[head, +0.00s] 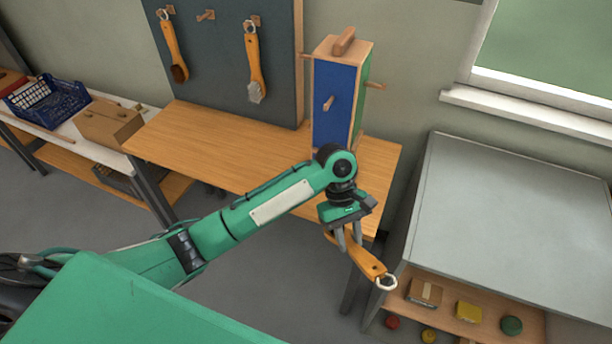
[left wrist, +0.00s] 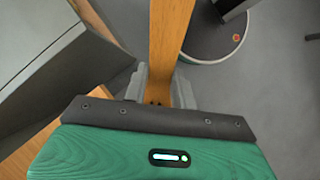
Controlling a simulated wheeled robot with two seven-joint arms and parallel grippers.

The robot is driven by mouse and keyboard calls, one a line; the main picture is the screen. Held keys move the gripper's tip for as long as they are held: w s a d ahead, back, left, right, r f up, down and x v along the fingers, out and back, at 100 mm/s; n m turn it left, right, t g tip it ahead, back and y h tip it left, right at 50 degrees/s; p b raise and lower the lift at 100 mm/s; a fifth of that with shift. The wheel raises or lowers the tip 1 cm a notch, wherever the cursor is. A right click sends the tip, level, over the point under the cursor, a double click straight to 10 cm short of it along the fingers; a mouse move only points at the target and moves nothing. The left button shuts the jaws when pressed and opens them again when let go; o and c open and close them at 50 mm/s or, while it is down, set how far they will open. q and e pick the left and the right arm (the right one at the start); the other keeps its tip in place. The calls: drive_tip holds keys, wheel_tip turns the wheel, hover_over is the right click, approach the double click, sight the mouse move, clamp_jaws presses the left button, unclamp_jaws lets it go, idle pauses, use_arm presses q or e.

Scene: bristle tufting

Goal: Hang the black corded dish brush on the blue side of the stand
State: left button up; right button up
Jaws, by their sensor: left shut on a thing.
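The stand is an upright box with a blue side (head: 336,124) facing me and a green side (head: 363,84) to the right. A wooden peg (head: 328,103) sticks out of the blue side, with nothing on it. My left gripper (head: 350,244) is shut on the orange wooden handle of a brush (head: 369,263), in front of and below the table edge. A whitish cord loop (head: 386,283) is at the handle's near end. The handle also shows between the fingers in the left wrist view (left wrist: 170,35). The held brush's bristles are hidden, so I cannot tell their colour.
Two brushes, one dark-bristled (head: 172,45) and one grey-bristled (head: 254,62), hang on the dark pegboard (head: 212,70). The wooden table (head: 225,140) is clear left of the stand. A grey cabinet (head: 515,205) stands right of the held brush. A blue crate (head: 45,106) is far left.

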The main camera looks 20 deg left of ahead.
use_arm(q)
drive_tip(key=w+r+n+t+h+p, duration=0.1)
drive_tip(key=w+r+n+t+h, duration=0.65)
drive_tip(key=n, duration=0.55)
drive_tip(key=w+a+f+n+t+y+p, duration=0.1)
drive_tip(key=a+f+n+t+y+p, duration=0.1)
drive_tip(key=a+n+t+y, duration=0.95)
drive_tip(key=w+a+f+t+h+b, duration=0.1)
drive_tip(key=w+h, duration=0.1)
drive_tip(key=w, duration=0.3)
drive_tip(key=w+a+f+m+t+h+b, duration=0.1)
drive_tip(key=w+h+b, duration=0.1)
drive_tip(key=w, duration=0.4)
drive_tip(key=shift+w+a+h+b, duration=0.3)
drive_tip(key=shift+a+h, duration=0.1)
drive_tip(key=shift+h, duration=0.1)
use_arm(e)
drive_tip(key=shift+f, duration=0.1)
drive_tip(key=shift+a, duration=0.1)
